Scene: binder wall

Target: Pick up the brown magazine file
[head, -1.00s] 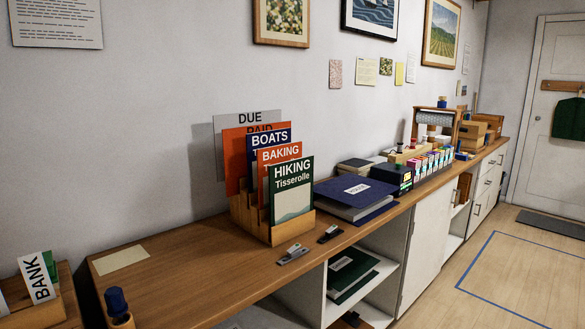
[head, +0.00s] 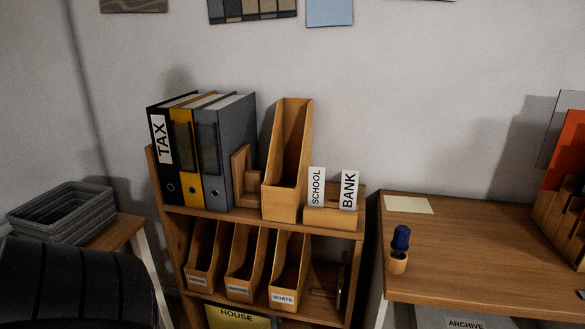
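Several light-brown wooden magazine files show in the head view. One tall, empty magazine file (head: 283,200) stands upright on the top shelf, between a wooden bookend and the label holder. Three more stand on the shelf below: a left one (head: 203,275), a middle one (head: 241,280) and a right one (head: 286,285) labelled BOATS. The labels of the left and middle ones are too small to read. I cannot tell which one the task means by brown. Neither of my grippers is in view.
Binders (head: 205,160), one marked TAX, stand left of the tall file. A holder (head: 330,217) with SCHOOL and BANK cards stands right of it. A grey basket (head: 60,213) is at left. A wooden counter (head: 480,240) at right carries a blue-topped stamp (head: 400,245).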

